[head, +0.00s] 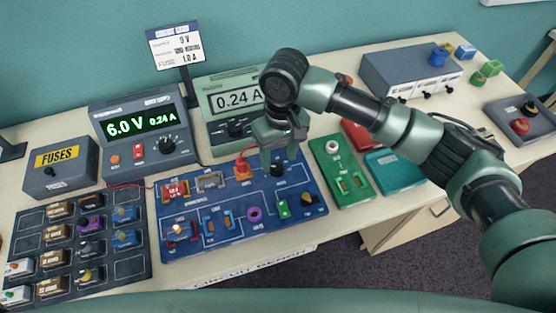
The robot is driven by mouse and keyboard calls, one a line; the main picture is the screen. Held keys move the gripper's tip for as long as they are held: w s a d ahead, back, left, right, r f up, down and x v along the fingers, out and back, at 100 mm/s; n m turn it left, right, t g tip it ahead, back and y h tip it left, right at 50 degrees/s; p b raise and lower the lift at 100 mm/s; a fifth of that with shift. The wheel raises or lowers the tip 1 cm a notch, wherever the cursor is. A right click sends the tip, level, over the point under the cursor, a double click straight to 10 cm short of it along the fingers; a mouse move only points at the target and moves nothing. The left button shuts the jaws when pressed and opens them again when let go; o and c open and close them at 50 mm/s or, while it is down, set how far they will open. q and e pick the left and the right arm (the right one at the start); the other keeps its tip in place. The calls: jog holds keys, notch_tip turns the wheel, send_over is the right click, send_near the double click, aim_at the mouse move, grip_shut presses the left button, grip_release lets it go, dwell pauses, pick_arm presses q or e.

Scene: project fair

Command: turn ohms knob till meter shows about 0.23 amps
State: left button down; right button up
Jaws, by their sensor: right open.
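The meter (233,98) is a pale green box behind the blue circuit board, and its display reads 0.24 A. My arm partly covers its right side. A dark round knob (278,170), which looks like the ohms knob, sits at the upper right of the blue circuit board (200,247). My right gripper (279,150) points down just above this knob, with its jaws open. I cannot tell whether the fingers touch the knob or stand around it. My left gripper is not in view.
The power supply (108,108) at left reads 6.0 V and 0.24 A. A fuses box (45,180) and a dark parts tray (130,268) stand further left. A green board (345,200) and a teal box (385,172) are close on the right. An orange piece (243,168) stands left of the knob.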

aim_at(278, 167)
notch_tip(278, 167, down, 2)
jog(key=shift+f, duration=0.5)
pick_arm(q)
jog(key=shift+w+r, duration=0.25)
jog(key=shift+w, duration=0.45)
pick_arm(e)
jog(key=shift+f, duration=0.15)
grip_shut()
jog(key=m+p, duration=0.1)
jog(key=p, duration=0.3)
jog(key=shift+a+r, duration=0.1)
jog(key=shift+r, duration=0.3)
jog(key=shift+f+p, duration=0.1)
jog(key=shift+p, duration=0.45)
jog(key=shift+f+m, duration=0.2)
jog(key=shift+m, duration=0.1)
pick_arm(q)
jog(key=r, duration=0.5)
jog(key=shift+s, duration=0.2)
